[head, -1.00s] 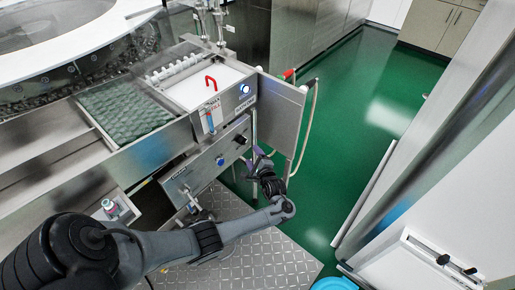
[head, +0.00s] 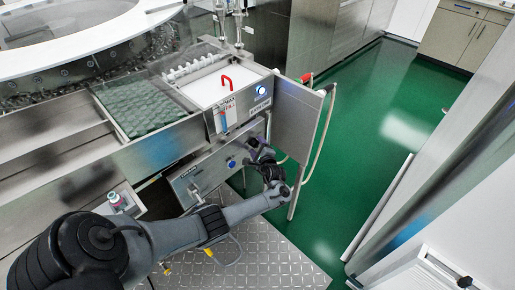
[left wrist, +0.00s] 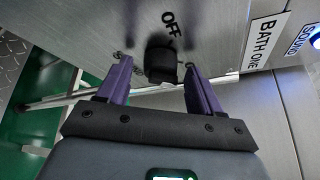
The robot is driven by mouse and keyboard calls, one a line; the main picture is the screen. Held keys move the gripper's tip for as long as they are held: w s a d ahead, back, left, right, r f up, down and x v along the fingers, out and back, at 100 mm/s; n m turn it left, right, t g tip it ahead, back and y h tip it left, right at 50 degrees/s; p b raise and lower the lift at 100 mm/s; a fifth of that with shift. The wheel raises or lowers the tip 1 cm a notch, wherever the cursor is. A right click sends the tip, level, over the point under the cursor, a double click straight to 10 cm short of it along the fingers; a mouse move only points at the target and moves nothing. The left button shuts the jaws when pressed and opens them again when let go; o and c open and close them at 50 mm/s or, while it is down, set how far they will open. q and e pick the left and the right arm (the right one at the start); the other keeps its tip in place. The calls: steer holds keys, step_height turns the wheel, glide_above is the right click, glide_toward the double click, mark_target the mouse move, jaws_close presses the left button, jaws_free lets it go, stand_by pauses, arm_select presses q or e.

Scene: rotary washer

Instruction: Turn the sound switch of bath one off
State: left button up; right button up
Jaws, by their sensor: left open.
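The sound switch is a black knob (left wrist: 161,62) on a steel panel, with the word OFF (left wrist: 171,23) printed beside it in the left wrist view. Labels BATH ONE (left wrist: 264,42) and SOUND (left wrist: 297,34) are to its right, near a lit blue light (left wrist: 315,40). My left gripper (left wrist: 157,66) has its purple fingers apart, one on each side of the knob. Whether they touch it, and which way the knob points, I cannot tell. In the head view my left gripper (head: 258,147) is at the lower front panel and hides the knob. My right gripper is not in view.
A blue button (head: 231,163) is on the lower panel, left of the gripper. A steel side panel (head: 300,115) stands close on the right. Green floor (head: 350,140) beyond is open.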

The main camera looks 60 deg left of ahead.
arm_select(q)
steer(key=c, duration=1)
steer(key=shift+f, duration=0.1)
steer(key=shift+f, duration=0.1)
steer(key=n+g+y+b, duration=0.1)
steer(key=n+y+b, duration=0.1)
steer(key=n+b, duration=0.4)
steer(key=f+n+g+y+b, duration=0.1)
steer(key=n+y+b, duration=0.2)
steer(key=b, duration=0.7)
steer(key=f+n+y+b, duration=0.1)
steer(key=n+y+b, duration=0.1)
steer(key=n+b, duration=0.6)
steer(key=shift+w+f+n+g+y, duration=0.25)
steer(key=shift+n+g+y, duration=0.05)
steer(key=shift+g, duration=0.1)
steer(key=shift+r+n+g+b, duration=0.25)
steer(key=shift+n+g+b, duration=0.15)
steer(key=shift+n+b, duration=0.55)
